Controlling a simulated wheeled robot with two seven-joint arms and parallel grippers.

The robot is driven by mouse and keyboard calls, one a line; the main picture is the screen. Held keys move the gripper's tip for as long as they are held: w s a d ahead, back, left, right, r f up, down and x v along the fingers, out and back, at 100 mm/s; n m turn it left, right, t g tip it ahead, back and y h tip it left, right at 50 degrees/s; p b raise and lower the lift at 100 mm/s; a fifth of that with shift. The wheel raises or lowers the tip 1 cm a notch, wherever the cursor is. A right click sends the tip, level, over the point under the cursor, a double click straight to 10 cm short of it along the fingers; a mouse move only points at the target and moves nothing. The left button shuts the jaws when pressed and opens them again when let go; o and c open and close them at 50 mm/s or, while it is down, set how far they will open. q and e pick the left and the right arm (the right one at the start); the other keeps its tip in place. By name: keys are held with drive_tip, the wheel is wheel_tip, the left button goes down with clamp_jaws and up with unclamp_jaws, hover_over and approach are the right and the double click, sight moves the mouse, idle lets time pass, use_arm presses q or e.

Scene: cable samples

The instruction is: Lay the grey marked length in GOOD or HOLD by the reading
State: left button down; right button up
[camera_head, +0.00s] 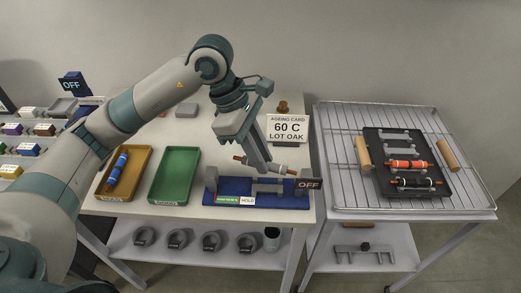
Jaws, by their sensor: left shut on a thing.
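My left gripper (265,167) is shut on a grey length (279,169) with copper-orange ends. It holds the length slightly tilted, just above a blue fixture (270,201) with grey supports; I cannot tell whether they touch. The fixture's dark display (309,184) reads OFF. A green-and-red strip and a white HOLD label are on its front. To its left are an empty green tray (193,154) and a yellow-brown tray (143,158) holding a blue length (118,168). My right gripper is out of view.
A card (287,128) reads AGEING CARD 60 C LOT OAK. On the right, a wire rack (340,143) bears a black tray (434,166) with orange and black lengths. Another OFF display (70,85) and small boxes stand at left. A lower shelf holds several clamp-like rings.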

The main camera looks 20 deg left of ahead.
use_arm(q)
drive_tip(key=m, duration=0.1)
drive_tip(key=f+m+g, duration=0.1)
drive_tip(key=m, duration=0.1)
drive_tip(key=s+m, duration=0.1)
drive_tip(key=shift+a+f+m+g+y, duration=0.25)
drive_tip(key=shift+f+m+g+y, duration=0.05)
drive_tip(key=shift+f+m+g, duration=0.1)
drive_tip(key=m, duration=0.2)
drive_tip(key=f+m+g, duration=0.1)
drive_tip(key=shift+s+a+y, duration=0.3)
drive_tip(key=shift+s, duration=0.05)
drive_tip(key=a+m, duration=0.1)
drive_tip(key=m, duration=0.1)
drive_tip(key=s+f+m+g+y, duration=0.1)
drive_tip(key=m, duration=0.1)
drive_tip(key=a+m+y, duration=0.1)
drive_tip(key=m, duration=0.2)
drive_tip(key=shift+s+a+f, duration=0.15)
drive_tip(key=shift+a+f, duration=0.15)
drive_tip(key=shift+f, duration=0.05)
drive_tip(key=shift+s+a+f+m+g+y, duration=0.2)
drive_tip(key=shift+a+m+y, duration=0.2)
drive_tip(key=shift+m, duration=0.4)
drive_tip(key=shift+s+a+f+m+g+y, duration=0.1)
drive_tip(key=shift+s+a+f+m+y, duration=0.15)
drive_tip(key=shift+a+m, duration=0.4)
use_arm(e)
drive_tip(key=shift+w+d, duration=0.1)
